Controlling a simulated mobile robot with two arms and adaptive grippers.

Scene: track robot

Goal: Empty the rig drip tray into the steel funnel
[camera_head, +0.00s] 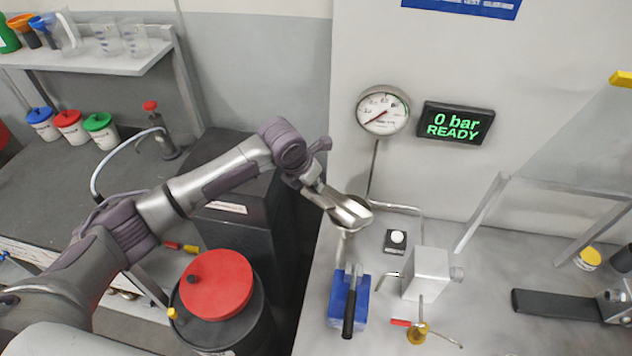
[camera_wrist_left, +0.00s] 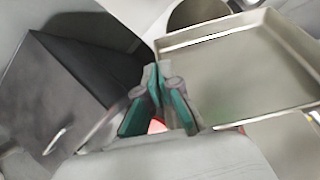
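The drip tray in the left wrist view (camera_wrist_left: 240,80) is a shallow rectangular metal pan with raised walls, close on the right. No liquid in it can be made out. My left gripper (camera_wrist_left: 157,68) has its green-padded fingers brought together at the tray's near left corner and appears shut on its edge. In the head view my left gripper (camera_head: 322,192) is above the bench's left edge. A round, shiny metal bowl, apparently the steel funnel (camera_head: 353,212), shows right at the gripper's tip. A round rim also shows behind the tray (camera_wrist_left: 198,13). My right gripper is out of view.
A dark drum with a red lid (camera_head: 216,285) stands below the arm, beside a tall black block (camera_head: 240,215). On the bench are a blue block (camera_head: 347,300), a metal box (camera_head: 425,272) and valve parts. A gauge (camera_head: 383,110) and display (camera_head: 455,123) hang behind.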

